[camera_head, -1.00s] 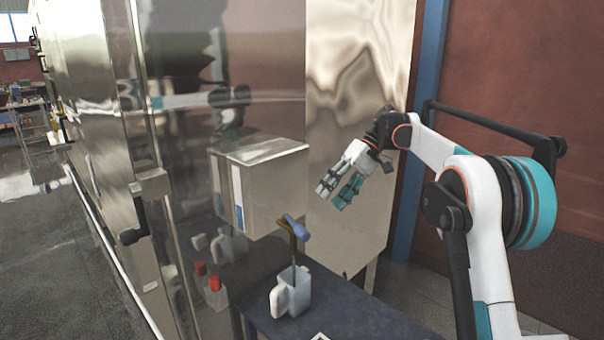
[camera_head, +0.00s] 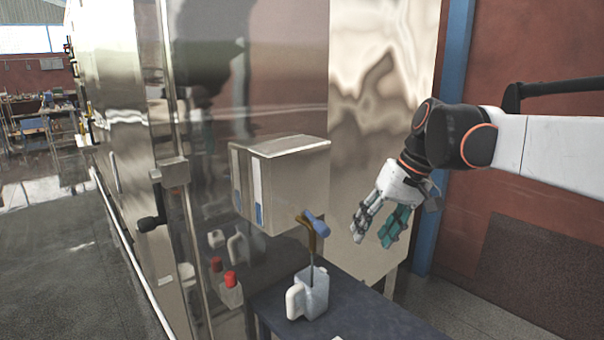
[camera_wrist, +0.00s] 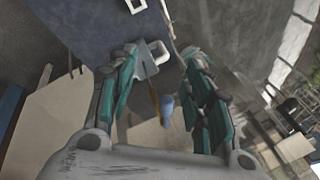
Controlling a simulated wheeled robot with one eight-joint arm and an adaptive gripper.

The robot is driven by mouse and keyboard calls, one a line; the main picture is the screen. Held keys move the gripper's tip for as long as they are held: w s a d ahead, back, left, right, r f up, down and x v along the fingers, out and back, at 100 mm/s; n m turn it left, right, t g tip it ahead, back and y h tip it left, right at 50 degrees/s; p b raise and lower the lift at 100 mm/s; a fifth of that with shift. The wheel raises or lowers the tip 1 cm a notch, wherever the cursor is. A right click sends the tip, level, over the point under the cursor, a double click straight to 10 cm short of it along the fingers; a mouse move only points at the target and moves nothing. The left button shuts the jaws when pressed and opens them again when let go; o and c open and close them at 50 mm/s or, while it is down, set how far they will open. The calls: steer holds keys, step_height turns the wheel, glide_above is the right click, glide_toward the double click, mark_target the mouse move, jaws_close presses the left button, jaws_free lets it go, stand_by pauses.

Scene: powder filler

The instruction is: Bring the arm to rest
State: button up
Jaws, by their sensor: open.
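My gripper (camera_head: 380,222) is in the head view, to the right of the steel cabinet and above the right end of the dark table. It points down and to the left. Its fingers are spread, and nothing is held between them. In the wrist view the two teal fingers (camera_wrist: 160,100) stand apart. Between and beyond them show the white jug (camera_wrist: 153,58) and a blue-ended tool (camera_wrist: 166,108). My arm reaches in from the right edge of the head view.
A white jug (camera_head: 312,294) with the blue-handled tool (camera_head: 315,224) upright in it stands on the dark table (camera_head: 362,318). A steel box (camera_head: 285,185) juts from the steel cabinet (camera_head: 250,110). Open floor (camera_head: 70,265) lies left.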

steer(key=s+d+f+t+h+b, duration=0.2)
steer(key=s+f+b, duration=0.1)
steer(key=s+f, duration=0.6)
steer(key=s+d+f+m+t+h+b, duration=0.1)
steer(key=s+d+f+t+h+b, duration=0.1)
steer(key=s+f, duration=0.7)
steer(key=s+d+t+b, duration=0.1)
steer(key=s, duration=0.2)
steer(key=shift+s+f, duration=0.25)
steer(key=shift+s, duration=0.05)
